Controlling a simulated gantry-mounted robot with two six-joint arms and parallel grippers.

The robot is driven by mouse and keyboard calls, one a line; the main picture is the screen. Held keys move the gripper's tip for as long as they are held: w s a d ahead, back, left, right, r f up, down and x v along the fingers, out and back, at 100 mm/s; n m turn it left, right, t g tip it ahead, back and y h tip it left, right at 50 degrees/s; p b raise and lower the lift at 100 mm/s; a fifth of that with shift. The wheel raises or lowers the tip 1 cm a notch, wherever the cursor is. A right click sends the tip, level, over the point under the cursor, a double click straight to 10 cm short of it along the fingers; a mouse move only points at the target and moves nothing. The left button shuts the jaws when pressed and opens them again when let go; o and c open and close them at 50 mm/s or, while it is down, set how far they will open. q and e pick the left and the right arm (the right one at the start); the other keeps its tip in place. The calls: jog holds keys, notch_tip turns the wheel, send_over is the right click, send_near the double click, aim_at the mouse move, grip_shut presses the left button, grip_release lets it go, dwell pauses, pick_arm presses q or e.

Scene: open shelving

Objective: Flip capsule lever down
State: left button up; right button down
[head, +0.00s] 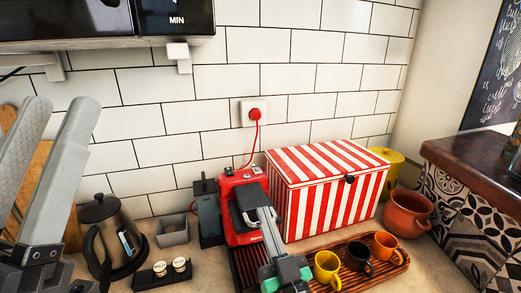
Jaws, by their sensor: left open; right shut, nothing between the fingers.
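The red capsule coffee machine (234,228) stands on the counter against the tiled wall. A dark and silver lever (247,196) is on its top; I cannot tell its exact angle. My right gripper (264,214) is shut and empty. Its fingers point away from me at the machine's right front side, just below and right of the lever, and hide part of the machine. I cannot tell whether they touch it. My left gripper (63,110) is open and empty, raised at the far left with its fingers pointing up, well away from the machine.
A red-and-white striped box (325,190) stands close right of the machine. A wooden tray (398,261) with yellow, black and orange cups is in front of it. A dark kettle (105,235), small jars (170,268) and a grey container (172,232) are at left.

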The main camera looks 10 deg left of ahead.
pick_arm(q)
jog(key=shift+w+d+f+b, duration=0.1)
jog(key=shift+d+f+b, duration=0.05)
jog(key=shift+f+b, duration=0.5)
jog(key=shift+w+d+f+b, duration=0.15)
jog(key=shift+f+b, duration=0.3)
jog(key=shift+f, duration=0.4)
pick_arm(e)
jog(key=shift+w+f, duration=0.15)
jog(key=shift+f, duration=1.7)
pick_arm(q)
jog(key=shift+s, duration=0.1)
pick_arm(e)
jog(key=shift+r, duration=0.1)
notch_tip(320, 180, up, 6)
jog(key=s+p, duration=0.1)
jog(key=p, duration=0.4)
pick_arm(q)
notch_tip(320, 180, up, 3)
jog(key=shift+s+d+f+b, duration=0.1)
jog(key=shift+s+f+b, duration=0.1)
jog(key=shift+b, duration=0.95)
pick_arm(e)
jog(key=s+d+f, duration=0.3)
jog(key=s+f, duration=0.3)
jog(key=f, duration=0.2)
